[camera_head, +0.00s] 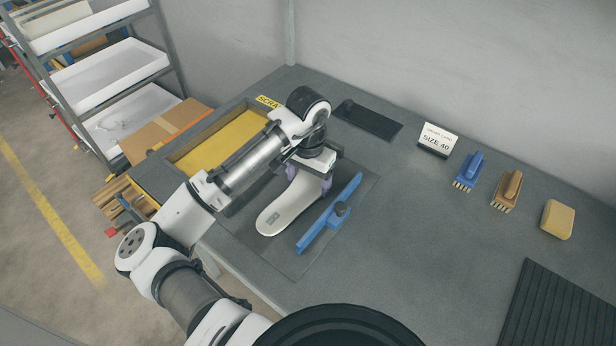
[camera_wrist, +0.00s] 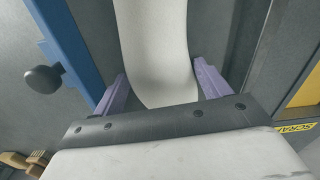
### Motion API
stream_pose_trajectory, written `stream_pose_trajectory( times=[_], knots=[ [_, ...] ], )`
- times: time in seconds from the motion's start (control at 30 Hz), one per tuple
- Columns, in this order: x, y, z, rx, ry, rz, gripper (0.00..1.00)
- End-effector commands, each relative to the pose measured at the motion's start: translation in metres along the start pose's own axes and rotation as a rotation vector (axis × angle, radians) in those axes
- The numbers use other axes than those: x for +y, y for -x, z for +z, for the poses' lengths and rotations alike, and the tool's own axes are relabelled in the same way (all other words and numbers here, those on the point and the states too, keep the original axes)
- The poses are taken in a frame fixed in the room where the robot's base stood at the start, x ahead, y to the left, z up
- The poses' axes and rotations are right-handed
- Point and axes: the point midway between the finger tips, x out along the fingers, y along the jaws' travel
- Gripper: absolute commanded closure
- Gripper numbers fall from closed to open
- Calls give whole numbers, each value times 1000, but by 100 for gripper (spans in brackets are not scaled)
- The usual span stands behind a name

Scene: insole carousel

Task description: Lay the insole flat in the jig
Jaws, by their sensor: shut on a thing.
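The insole (camera_head: 288,208) is pale, long and round-ended, with a small dark label mark. My gripper (camera_head: 310,178) is shut on the insole, with purple fingers at both sides of one end. In the wrist view the insole (camera_wrist: 157,45) runs up between the fingers of my gripper (camera_wrist: 160,82). A blue bar (camera_head: 313,232) with a black knob (camera_head: 341,208) lies beside the insole, apart from it. It also shows in the wrist view (camera_wrist: 72,50). Both are over a dark plate, seemingly the jig (camera_head: 290,262). I cannot tell whether the insole touches it.
A yellow-floored scrap tray (camera_head: 215,145) is left of my arm. A black pad (camera_head: 368,120) and a "SIZE 40" card (camera_head: 437,141) stand behind. Two brushes (camera_head: 468,172) (camera_head: 507,190) and a tan block (camera_head: 557,219) are right. A ridged black mat (camera_head: 565,312) lies front right. The bench middle is clear.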

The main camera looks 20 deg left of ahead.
Motion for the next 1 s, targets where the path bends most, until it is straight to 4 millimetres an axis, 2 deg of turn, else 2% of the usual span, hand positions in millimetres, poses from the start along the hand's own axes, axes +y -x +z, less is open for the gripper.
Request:
stream_pose_trajectory(
  times=[0.23,0.27,0.43,0.77,0.87,1.0],
  knots=[
    [0,-6,0,0,1,1,46],
    [0,-5,0,0,1,0,22],
    [0,-5,0,0,0,0,0],
    [0,1,0,1,0,0,0],
    [0,15,-1,2,0,-1,0],
    [0,45,-1,3,-2,-1,0]
  ],
)
